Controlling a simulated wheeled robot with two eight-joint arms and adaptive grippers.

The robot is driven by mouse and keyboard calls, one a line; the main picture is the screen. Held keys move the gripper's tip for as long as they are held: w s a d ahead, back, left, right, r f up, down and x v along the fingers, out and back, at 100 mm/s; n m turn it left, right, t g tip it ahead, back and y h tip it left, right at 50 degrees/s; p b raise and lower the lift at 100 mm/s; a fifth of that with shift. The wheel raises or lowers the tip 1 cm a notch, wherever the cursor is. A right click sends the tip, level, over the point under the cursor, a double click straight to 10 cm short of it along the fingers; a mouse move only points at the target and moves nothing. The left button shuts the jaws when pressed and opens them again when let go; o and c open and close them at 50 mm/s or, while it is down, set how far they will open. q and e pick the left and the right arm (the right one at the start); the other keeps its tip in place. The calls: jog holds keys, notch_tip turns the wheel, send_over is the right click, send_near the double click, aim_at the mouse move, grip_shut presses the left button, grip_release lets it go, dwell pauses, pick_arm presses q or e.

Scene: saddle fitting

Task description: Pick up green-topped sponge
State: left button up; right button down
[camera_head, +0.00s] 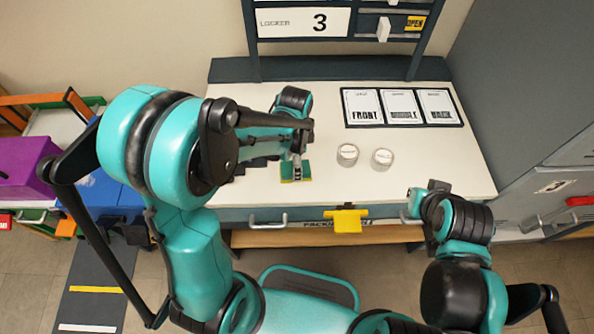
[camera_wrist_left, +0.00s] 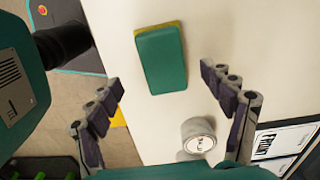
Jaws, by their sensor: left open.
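The green-topped sponge (camera_head: 306,171) lies on the white worktop, partly covered by my left gripper (camera_head: 296,158) in the head view. In the left wrist view the sponge (camera_wrist_left: 161,62) shows its green top and a thin yellow edge. My left gripper (camera_wrist_left: 161,80) is open; its two fingers are spread to either side of the sponge's line, with the sponge ahead between and beyond the tips, nothing held. My right gripper (camera_head: 412,203) is by the worktop's front right edge; its fingers are too small to read.
Two round white-lidded containers (camera_head: 347,154) (camera_head: 382,159) stand right of the sponge. Behind them lie three cards in a dark frame (camera_head: 402,107). A locker shelf (camera_head: 320,22) rises at the back. A yellow tab (camera_head: 347,221) hangs at the front edge.

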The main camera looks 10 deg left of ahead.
pick_arm(q)
jog(key=f, duration=0.1)
jog(key=f+b, duration=0.1)
jog(key=f, duration=0.1)
jog(key=f+b, duration=0.1)
jog(key=f, duration=0.1)
jog(key=shift+w+a+f, duration=0.1)
jog(key=shift+w, duration=0.15)
jog(key=c, duration=1.3)
jog(key=shift+r, duration=0.2)
notch_tip(320, 180, up, 4)
jog(key=shift+r+p, duration=0.25)
jog(key=shift+p, duration=0.85)
jog(key=s+d+r+p, duration=0.1)
jog(key=s+d+r, duration=0.1)
jog(key=s, duration=0.1)
jog(key=s+d+r+p, duration=0.1)
jog(key=s+d+r, duration=0.1)
jog(key=s+d, duration=0.1)
jog(key=s+d+r+p, duration=0.1)
jog(key=s+d+r, duration=0.1)
jog(key=s, duration=0.1)
jog(key=shift+d+r, duration=0.15)
jog(key=shift+d, duration=0.2)
jog(key=shift+w, duration=0.1)
